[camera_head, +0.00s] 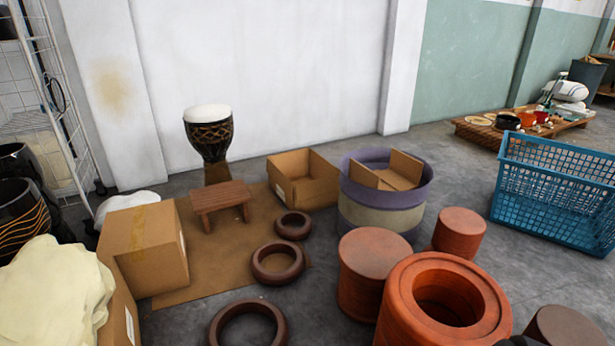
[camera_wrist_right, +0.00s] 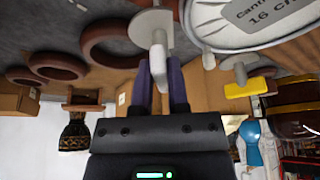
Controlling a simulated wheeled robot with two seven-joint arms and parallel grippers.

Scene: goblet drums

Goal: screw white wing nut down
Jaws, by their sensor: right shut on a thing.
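In the right wrist view, my right gripper (camera_wrist_right: 160,66) has its two purple fingers on either side of the white wing nut (camera_wrist_right: 159,58) and is shut on it. A pale round disc (camera_wrist_right: 148,28) sits directly beyond the nut, with a pale post running through it. The nut's far side and how far down it sits cannot be made out. A yellow wing nut (camera_wrist_right: 247,88) on another pale post shows to the right, apart from the fingers. My left gripper is in neither view.
A large round white piece with a grey printed label (camera_wrist_right: 275,12) lies close at the wrist view's upper right. In the head view, an orange ring-topped cylinder (camera_head: 391,305), a brown cylinder (camera_head: 362,285) and a blue crate (camera_head: 507,211) stand on the floor. A goblet drum (camera_head: 211,139) stands by the wall.

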